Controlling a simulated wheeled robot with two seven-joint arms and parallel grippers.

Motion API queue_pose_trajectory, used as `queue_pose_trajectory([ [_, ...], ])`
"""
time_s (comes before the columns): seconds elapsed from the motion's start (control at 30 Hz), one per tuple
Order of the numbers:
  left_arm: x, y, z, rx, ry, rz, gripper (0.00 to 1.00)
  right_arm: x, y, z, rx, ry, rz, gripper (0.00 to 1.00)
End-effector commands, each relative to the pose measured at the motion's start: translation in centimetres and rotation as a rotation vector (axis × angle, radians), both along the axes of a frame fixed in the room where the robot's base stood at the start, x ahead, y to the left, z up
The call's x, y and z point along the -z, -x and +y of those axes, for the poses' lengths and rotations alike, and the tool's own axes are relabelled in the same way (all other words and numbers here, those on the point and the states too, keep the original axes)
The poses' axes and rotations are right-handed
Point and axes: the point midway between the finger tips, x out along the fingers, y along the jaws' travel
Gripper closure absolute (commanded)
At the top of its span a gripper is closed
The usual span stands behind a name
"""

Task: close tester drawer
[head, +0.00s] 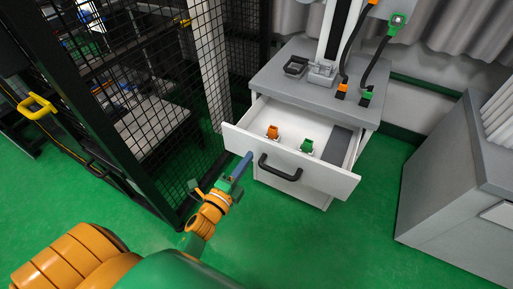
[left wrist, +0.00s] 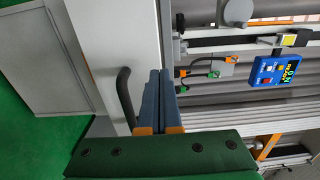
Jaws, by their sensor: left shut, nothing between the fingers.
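The tester drawer (head: 240,137) is pulled out of the grey cabinet. Its white front has a black handle (head: 280,168). Inside lie an orange piece (head: 272,132) and a green piece (head: 306,146). My left gripper (head: 245,159) has its blue fingers shut and empty, at the left part of the drawer front, left of the handle. In the left wrist view, the closed fingers (left wrist: 160,76) are beside the black handle (left wrist: 125,95) and the white front (left wrist: 98,45); I cannot tell whether they touch it. My right gripper is not in view.
The cabinet top (head: 275,80) holds small grey trays (head: 296,66) and a column with orange and green cables. A black mesh fence (head: 150,100) stands close on the left. A grey cabinet (head: 455,185) stands at the right. Green floor is clear before the drawer.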

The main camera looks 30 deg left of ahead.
Motion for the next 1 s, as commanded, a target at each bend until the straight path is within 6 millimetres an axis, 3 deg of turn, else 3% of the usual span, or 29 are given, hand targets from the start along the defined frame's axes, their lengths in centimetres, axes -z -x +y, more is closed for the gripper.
queue_pose_trajectory([
  [0.1,0.0,-2.5,-0.1,0.0,0.001,-0.002,1.0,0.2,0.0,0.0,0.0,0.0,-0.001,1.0],
  [0.3,0.1,-5.0,-0.2,-0.001,0.003,0.001,1.0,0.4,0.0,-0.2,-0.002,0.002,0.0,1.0],
  [1.0,0.2,-6.7,-0.2,-0.001,0.003,0.0,1.0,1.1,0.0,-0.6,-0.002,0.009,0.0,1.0],
])
